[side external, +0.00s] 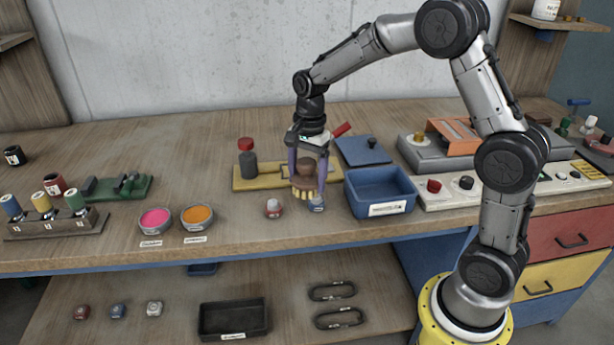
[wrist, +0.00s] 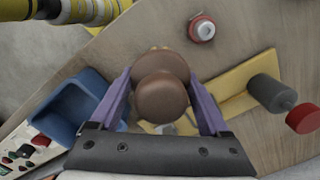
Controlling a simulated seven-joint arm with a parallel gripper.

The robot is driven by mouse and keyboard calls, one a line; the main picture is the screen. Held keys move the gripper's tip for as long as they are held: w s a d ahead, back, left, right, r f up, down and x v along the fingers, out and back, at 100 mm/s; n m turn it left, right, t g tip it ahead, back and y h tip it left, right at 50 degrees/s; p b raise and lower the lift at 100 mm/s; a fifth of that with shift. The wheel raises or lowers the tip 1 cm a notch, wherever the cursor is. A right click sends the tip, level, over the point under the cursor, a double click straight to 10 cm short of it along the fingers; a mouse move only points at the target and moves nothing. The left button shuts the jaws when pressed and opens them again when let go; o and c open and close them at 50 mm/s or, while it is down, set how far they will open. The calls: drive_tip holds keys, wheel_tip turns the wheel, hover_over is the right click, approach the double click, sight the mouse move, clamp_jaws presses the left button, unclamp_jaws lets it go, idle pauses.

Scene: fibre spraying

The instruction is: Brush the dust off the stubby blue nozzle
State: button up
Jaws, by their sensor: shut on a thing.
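My gripper (side external: 307,183) is shut on a brown-handled brush (side external: 304,167), one purple finger on each side of it. Its pale bristles point down, low over the bench. In the wrist view the brush's round brown handle (wrist: 161,98) fills the space between the fingers. The stubby blue nozzle (side external: 317,203) stands on the bench just right of and in front of the bristles, close by the right fingertip. I cannot tell whether bristles and nozzle touch, or whether dust is on it. In the wrist view the brush appears to hide the nozzle.
A red-and-white nozzle (side external: 273,208) stands to the left. A blue bin (side external: 381,205) is close on the right. Pink (side external: 155,219) and orange (side external: 197,217) dishes sit farther left.

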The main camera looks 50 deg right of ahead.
sight(307, 160)
drive_tip(key=shift+f, duration=1)
idle(0.3)
drive_tip(key=shift+s+d+r, duration=0.15)
drive_tip(key=shift+s+d, duration=1.5)
drive_tip(key=shift+d, duration=0.15)
drive_tip(key=shift+w+a+f, duration=0.3)
drive_tip(key=shift+w+a, duration=0.5)
drive_tip(key=shift+a, duration=0.15)
drive_tip(key=shift+w+a+f, duration=0.25)
drive_tip(key=shift+w+a, duration=0.5)
drive_tip(key=shift+a, duration=0.2)
drive_tip(key=shift+w+d+r, duration=0.1)
drive_tip(key=shift+r, duration=3.15)
